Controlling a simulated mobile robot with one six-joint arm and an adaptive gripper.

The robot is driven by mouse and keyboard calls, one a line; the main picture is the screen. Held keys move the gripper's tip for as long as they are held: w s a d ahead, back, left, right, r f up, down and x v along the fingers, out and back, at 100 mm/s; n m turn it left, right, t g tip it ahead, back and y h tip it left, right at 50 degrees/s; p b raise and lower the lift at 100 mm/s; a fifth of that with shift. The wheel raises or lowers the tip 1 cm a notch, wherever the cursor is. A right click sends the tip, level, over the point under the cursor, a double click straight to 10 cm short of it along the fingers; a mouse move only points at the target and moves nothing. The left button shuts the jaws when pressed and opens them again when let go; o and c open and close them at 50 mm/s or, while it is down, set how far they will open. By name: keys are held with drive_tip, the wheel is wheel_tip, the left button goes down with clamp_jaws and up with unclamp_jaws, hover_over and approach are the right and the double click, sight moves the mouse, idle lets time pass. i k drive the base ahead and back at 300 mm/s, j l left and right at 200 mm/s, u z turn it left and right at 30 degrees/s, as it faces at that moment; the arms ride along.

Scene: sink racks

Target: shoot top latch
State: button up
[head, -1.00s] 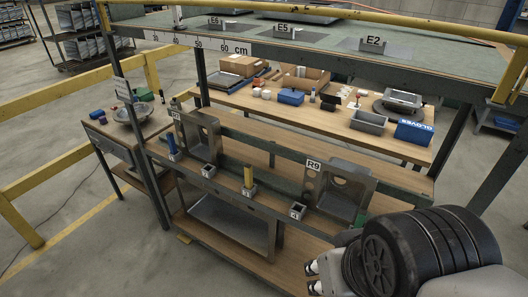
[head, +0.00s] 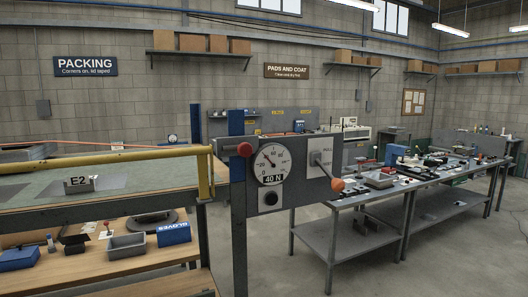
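No part that I can make out as the top latch shows in the head view. The sink rack with the metal sinks is out of view. My gripper and arm are out of view too. The nearest fitting is a grey panel (head: 283,170) on a blue post, with a round dial (head: 272,164) over a "40 N" label. A red knob (head: 245,150) is at its upper left, and a lever with an orange knob (head: 337,185) is at its right. A black round knob (head: 271,198) is below the dial.
A green-topped bench (head: 120,195) with an "E2" block (head: 79,184) and yellow rail (head: 100,160) stands left. Its lower wooden shelf holds a grey bin (head: 127,246) and blue gloves box (head: 174,234). Grey workbenches (head: 350,199) with clutter stand right. Open floor (head: 440,255) lies front right.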

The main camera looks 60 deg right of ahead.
sight(245, 150)
drive_tip(key=z, duration=1.4)
drive_tip(key=u, duration=1.7)
drive_tip(key=z, duration=1.7)
